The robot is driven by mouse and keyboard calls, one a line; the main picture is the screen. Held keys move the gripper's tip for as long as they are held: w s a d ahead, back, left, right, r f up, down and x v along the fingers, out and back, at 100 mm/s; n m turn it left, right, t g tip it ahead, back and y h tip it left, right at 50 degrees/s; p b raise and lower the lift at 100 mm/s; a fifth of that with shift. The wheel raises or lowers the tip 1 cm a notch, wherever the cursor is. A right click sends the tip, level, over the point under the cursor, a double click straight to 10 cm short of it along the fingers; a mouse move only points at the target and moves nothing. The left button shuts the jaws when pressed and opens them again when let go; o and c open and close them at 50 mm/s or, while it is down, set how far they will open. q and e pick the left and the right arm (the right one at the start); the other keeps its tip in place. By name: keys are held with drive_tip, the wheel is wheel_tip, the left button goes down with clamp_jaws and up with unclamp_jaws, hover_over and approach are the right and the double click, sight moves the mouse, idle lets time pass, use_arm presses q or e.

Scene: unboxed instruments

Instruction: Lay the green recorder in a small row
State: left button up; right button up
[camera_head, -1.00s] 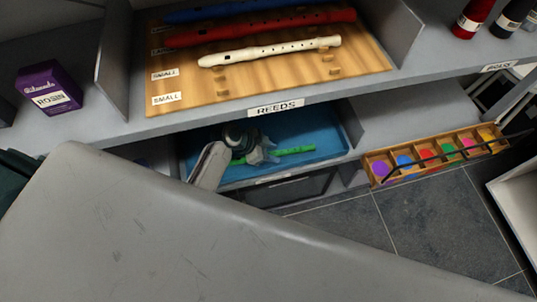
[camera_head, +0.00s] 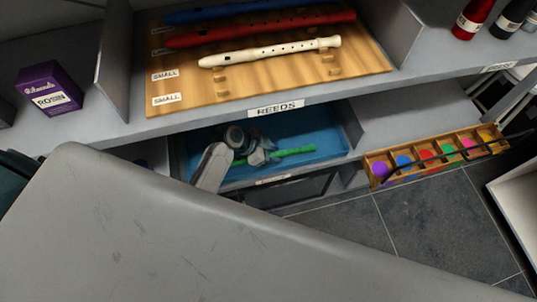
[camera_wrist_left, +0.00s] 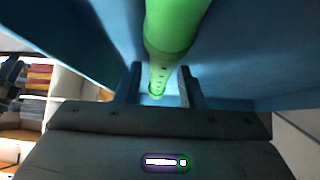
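The green recorder (camera_head: 290,151) lies in a blue tray (camera_head: 325,135) below the shelf; its middle is hidden by my left gripper (camera_head: 266,155). In the left wrist view the green recorder (camera_wrist_left: 172,28) runs lengthwise between the two fingers of my left gripper (camera_wrist_left: 162,88). The fingers stand apart, one on each side of it, with what look like narrow gaps. The wooden rack (camera_head: 280,82) on the shelf has two rows labelled SMALL. A white recorder (camera_head: 270,52) lies by the farther one; the nearer row is bare. My right gripper is not in view.
Red (camera_head: 260,28) and blue (camera_head: 240,9) recorders lie farther back on the rack. Upright grey dividers flank it. A purple rosin box (camera_head: 48,88) stands left. The shelf edge (camera_head: 210,119) overhangs the tray. A wooden box of coloured items (camera_head: 435,157) is at right.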

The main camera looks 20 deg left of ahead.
sight(273, 154)
use_arm(q)
drive_tip(key=shift+c, duration=0.3)
clamp_jaws()
drive_tip(key=shift+r+p, duration=0.7)
drive_tip(key=shift+r+p, duration=2.05)
drive_tip(key=shift+r, duration=0.15)
